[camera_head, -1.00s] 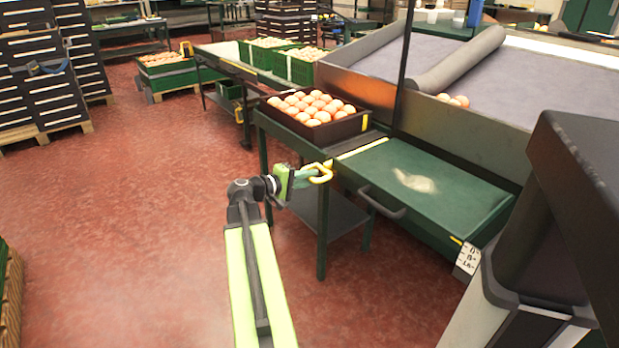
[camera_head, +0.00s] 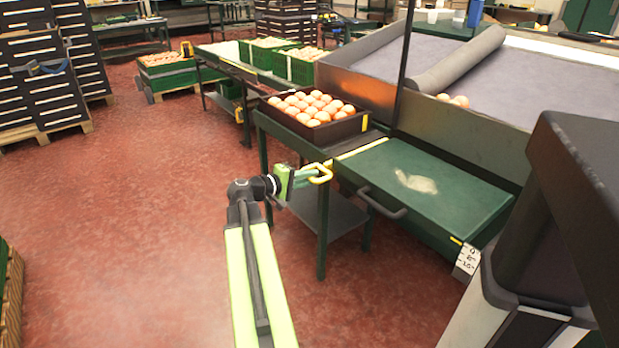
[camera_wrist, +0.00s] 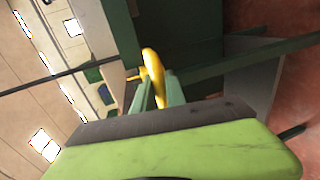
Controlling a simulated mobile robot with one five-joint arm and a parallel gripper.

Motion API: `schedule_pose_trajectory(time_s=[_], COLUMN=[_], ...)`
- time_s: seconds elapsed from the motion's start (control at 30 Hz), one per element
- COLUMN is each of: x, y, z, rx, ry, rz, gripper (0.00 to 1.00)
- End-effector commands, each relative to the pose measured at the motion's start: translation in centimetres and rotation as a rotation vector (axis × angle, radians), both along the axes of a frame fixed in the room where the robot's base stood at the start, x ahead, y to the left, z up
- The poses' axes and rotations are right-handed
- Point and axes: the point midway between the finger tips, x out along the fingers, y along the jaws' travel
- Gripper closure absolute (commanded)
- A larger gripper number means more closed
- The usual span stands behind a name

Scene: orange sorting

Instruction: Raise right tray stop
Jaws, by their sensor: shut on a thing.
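The right tray stop shows as a yellow loop handle (camera_head: 327,179) at the near corner of the green table, left of the dark drawer handle. It also shows in the wrist view (camera_wrist: 151,62), standing between the green fingers. My gripper (camera_head: 312,173) is shut on this yellow loop. In the wrist view my gripper (camera_wrist: 158,92) has one finger on each side of it. How the loop joins the table is too small to tell.
A dark crate (camera_head: 345,128) of oranges sits on the stand just behind my gripper. A green worktop (camera_head: 450,190) with a dark handle (camera_head: 381,206) lies to the right. A thin black post (camera_head: 404,70) rises behind.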

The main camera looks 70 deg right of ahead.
Motion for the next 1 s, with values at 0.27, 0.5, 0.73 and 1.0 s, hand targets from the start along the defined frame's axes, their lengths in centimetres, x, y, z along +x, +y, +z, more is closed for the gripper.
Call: schedule_pose_trajectory(time_s=[0.27,0.5,0.73,1.0], x=[0.0,0.1,0.1,0.0], y=[0.0,-0.1,-0.1,-0.1], z=[4.7,5.0,5.0,4.9], rx=[-0.003,-0.006,-0.005,-0.003], ry=[0.003,0.005,0.005,0.003], rz=[0.001,0.003,0.003,0.002], gripper=[1.00,1.00,0.71,0.62])
